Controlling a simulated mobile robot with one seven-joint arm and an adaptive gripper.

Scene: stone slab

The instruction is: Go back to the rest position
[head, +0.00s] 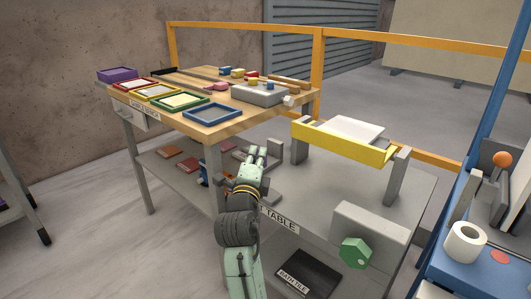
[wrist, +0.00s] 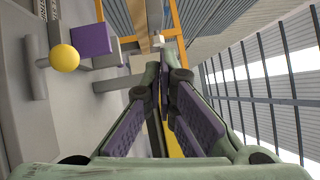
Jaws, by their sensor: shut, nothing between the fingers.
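My gripper (head: 258,154) is raised in front of the wooden table's near corner, in the middle of the head view. Its fingers point up and away from me, and nothing is held between them. In the wrist view my gripper (wrist: 167,62) has its purple-padded fingers meeting toward the tips. It appears apart from every object around it.
The wooden table (head: 236,126) holds coloured trays, a grey box (head: 258,95) and small blocks. A grey slab table with a yellow bar (head: 343,142) and a green hexagonal piece (head: 355,253) stands at right. A blue bench (head: 480,277) holds a white roll (head: 465,243).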

